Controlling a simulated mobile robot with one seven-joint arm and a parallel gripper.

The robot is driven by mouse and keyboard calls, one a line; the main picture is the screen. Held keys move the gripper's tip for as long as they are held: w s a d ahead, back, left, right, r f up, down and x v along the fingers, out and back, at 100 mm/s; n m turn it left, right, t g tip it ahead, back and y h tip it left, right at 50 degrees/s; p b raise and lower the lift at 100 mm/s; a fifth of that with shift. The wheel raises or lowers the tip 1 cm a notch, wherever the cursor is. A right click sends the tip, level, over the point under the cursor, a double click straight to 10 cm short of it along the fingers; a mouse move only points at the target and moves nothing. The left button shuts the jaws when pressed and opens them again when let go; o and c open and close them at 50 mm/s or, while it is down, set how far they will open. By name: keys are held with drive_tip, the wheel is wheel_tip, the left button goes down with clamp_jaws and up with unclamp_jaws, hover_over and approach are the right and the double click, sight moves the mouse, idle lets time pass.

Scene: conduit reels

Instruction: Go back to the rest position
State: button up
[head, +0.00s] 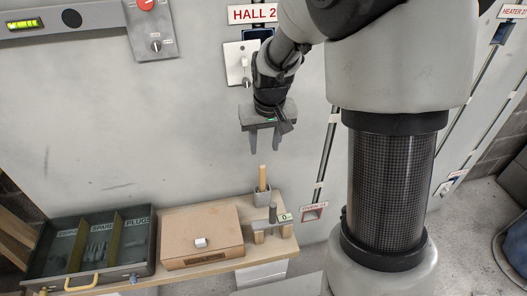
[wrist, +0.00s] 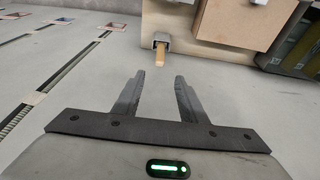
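My gripper (head: 265,140) hangs in front of the grey wall panel, below the HALL 2 sign, with its fingers pointing down. Its two fingers stand apart with nothing between them. The wrist view shows the same open gripper (wrist: 155,92). A wooden handle (head: 262,178) stands upright in a small grey holder (head: 262,195) at the shelf's back edge, below the fingertips and apart from them. In the wrist view the handle (wrist: 160,55) lies beyond the fingertips.
A wooden shelf (head: 218,262) carries a cardboard box (head: 190,225) with a small white piece on it. A dark compartment tray (head: 65,235) stands at the left. A switch plate (head: 238,65) is on the wall behind my arm. Slotted rails (head: 327,155) run along the wall at right.

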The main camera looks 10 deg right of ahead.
drive_tip(key=s+r+t+p, duration=0.1)
drive_tip(key=s+r, duration=0.9)
drive_tip(key=r, duration=0.4)
drive_tip(key=s+r+t, duration=0.2)
drive_tip(key=s+r, duration=0.1)
drive_tip(key=s, duration=0.9)
wheel_tip(320, 180, up, 22)
drive_tip(key=p, duration=2.2)
drive_tip(key=shift+s, duration=0.3)
drive_tip(key=shift+f, duration=0.1)
